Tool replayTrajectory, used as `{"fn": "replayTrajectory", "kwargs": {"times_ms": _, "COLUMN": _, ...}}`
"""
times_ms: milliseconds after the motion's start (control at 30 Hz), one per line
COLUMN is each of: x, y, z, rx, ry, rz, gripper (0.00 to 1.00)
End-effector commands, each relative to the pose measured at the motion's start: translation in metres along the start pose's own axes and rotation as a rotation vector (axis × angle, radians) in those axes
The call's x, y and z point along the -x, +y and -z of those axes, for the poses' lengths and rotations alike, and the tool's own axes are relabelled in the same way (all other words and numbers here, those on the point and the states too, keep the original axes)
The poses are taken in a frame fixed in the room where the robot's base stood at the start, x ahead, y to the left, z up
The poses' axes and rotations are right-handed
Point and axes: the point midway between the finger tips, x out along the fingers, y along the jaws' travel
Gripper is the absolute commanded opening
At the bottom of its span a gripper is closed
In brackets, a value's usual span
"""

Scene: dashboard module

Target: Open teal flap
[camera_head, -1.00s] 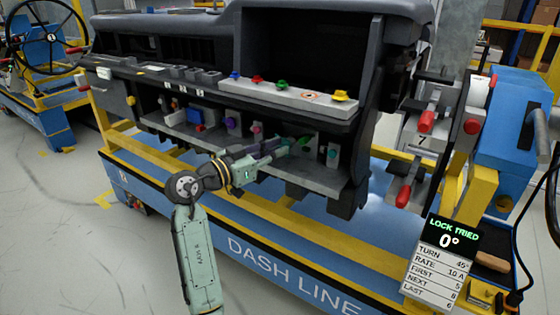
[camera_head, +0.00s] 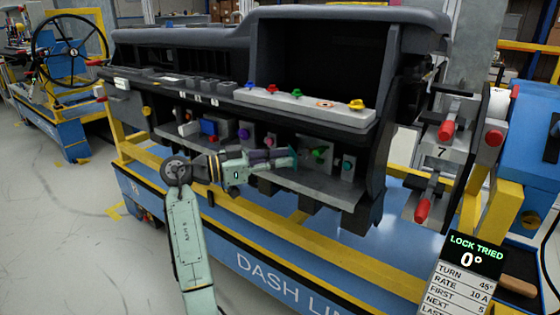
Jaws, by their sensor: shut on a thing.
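My gripper (camera_head: 291,158) reaches from the left into the lower bay of the dark dashboard (camera_head: 136,92). Its jaws are shut on a small part at the bay front; the part is too small and too covered to identify. Teal colour shows at the fingertips, but I cannot tell whether it is the flap or the fingers. A green piece (camera_head: 318,153) is just right of the fingertips. A grey unit with a teal knob (camera_head: 347,165) is further right, apart from the gripper. No clearly raised teal flap is visible.
A display (camera_head: 470,250) at lower right reads LOCK TRIED, 0°. Blue (camera_head: 208,128), purple (camera_head: 244,132) and magenta (camera_head: 270,141) pieces sit left in the bay. A shelf with coloured knobs (camera_head: 296,92) overhangs it. Red-handled clamps (camera_head: 446,130) stand at right.

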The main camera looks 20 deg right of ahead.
Motion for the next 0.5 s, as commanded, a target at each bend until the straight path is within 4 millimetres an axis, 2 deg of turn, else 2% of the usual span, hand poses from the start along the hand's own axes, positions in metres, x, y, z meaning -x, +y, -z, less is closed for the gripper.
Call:
{"fn": "replayTrajectory", "kwargs": {"times_ms": 100, "x": -0.0004, "y": 0.0003, "z": -0.0004, "rx": 0.001, "ry": -0.001, "rz": -0.001, "gripper": 0.0}}
{"fn": "replayTrajectory", "kwargs": {"times_ms": 133, "x": -0.0004, "y": 0.0003, "z": -0.0005, "rx": 0.001, "ry": -0.001, "rz": 0.0, "gripper": 0.15}}
{"fn": "replayTrajectory", "kwargs": {"times_ms": 400, "x": -0.0003, "y": 0.0001, "z": -0.0004, "rx": 0.001, "ry": -0.001, "rz": 0.0, "gripper": 0.33}}
{"fn": "replayTrajectory", "kwargs": {"times_ms": 500, "x": -0.0003, "y": 0.0001, "z": -0.0003, "rx": 0.001, "ry": -0.001, "rz": 0.001, "gripper": 0.35}}
